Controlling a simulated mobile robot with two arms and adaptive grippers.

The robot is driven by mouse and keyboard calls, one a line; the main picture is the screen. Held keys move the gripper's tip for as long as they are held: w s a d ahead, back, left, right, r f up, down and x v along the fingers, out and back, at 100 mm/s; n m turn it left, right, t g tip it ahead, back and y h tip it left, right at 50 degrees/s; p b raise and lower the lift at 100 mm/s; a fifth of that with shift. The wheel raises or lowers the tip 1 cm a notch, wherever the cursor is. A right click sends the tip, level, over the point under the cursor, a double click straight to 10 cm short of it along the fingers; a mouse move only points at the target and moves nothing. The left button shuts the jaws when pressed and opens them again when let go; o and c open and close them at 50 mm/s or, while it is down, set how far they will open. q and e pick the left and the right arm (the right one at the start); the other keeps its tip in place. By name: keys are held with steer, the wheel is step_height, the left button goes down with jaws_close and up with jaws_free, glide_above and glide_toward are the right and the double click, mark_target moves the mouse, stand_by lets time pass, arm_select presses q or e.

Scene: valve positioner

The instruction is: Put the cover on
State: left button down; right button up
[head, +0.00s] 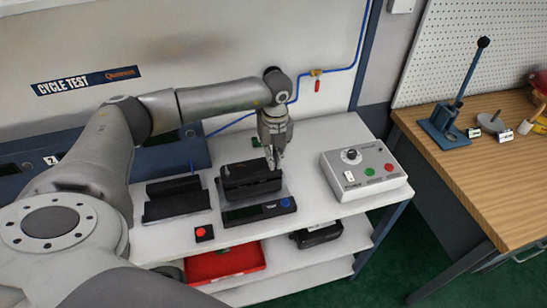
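My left gripper (275,161) points down over the bench, its fingertips at the upper right of a black box-shaped unit (250,182). The fingers are small here, and I cannot tell whether they touch the unit or how far apart they are. The unit sits on or just behind a dark base (259,211) with a blue button at its right end. I cannot tell which dark part is the cover. My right gripper is not in view.
A black two-step stand (177,206) is left of the unit, with a red button (203,232) in front. A grey control box (362,168) stands to the right. A red tray (225,262) and a black object (317,235) are on the shelf below. A wooden table (480,170) holds a lever press (447,122).

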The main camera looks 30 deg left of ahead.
arm_select(q)
steer(key=shift+f, duration=0.75)
steer(key=c, duration=1.6)
jaws_free()
steer(key=shift+c, duration=0.2)
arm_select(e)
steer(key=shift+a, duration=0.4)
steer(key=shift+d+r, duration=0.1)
